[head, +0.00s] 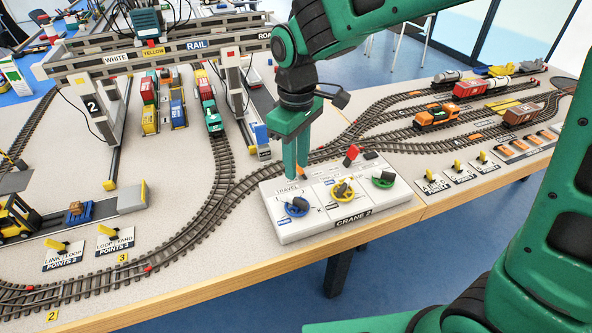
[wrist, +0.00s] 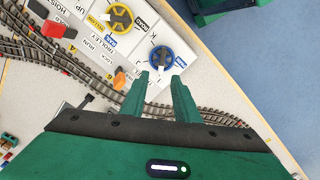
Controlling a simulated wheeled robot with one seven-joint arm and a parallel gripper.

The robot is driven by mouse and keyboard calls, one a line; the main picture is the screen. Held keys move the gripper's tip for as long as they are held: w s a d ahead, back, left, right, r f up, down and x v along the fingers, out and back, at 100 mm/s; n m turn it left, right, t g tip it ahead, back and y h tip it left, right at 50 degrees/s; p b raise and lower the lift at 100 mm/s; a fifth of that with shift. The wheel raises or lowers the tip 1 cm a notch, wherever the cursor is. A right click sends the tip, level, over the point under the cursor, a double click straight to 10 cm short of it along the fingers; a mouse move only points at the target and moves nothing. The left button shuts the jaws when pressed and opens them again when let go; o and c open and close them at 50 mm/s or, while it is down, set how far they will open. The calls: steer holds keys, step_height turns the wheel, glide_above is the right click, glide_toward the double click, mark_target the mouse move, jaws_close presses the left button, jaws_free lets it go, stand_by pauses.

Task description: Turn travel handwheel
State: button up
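The blue travel handwheel (head: 297,207) with a dark knob sits at the left end of the white CRANE 2 panel (head: 292,235), beside the TRAVEL label. It also shows in the wrist view (wrist: 153,63), just beyond the fingertips. My gripper (head: 297,174) points down over the panel's back left part, behind the blue wheel in the head view. In the wrist view my gripper (wrist: 160,80) has its fingers apart, with nothing between them. The fingers do not appear to touch the wheel.
A yellow handwheel (head: 342,191), a green handwheel (head: 383,180) and a red lever (head: 351,155) share the panel. Train track (head: 232,190) curves behind and left of it. The crane leg marked 2 (head: 100,110) stands at the left. The table's front edge is close to the panel.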

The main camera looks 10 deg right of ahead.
mark_target(297, 198)
steer(key=shift+r, duration=0.1)
steer(key=o, duration=1)
steer(key=shift+m, duration=0.5)
steer(key=f+m, duration=0.3)
steer(key=m, duration=0.2)
steer(key=f+m, duration=0.4)
steer(key=m, duration=0.2)
steer(key=f+m, duration=0.4)
steer(key=m, duration=0.2)
steer(key=shift+s+d+f, duration=0.1)
steer(key=shift+s+f, duration=0.05)
steer(key=shift+s, duration=0.05)
steer(key=c, duration=1.1)
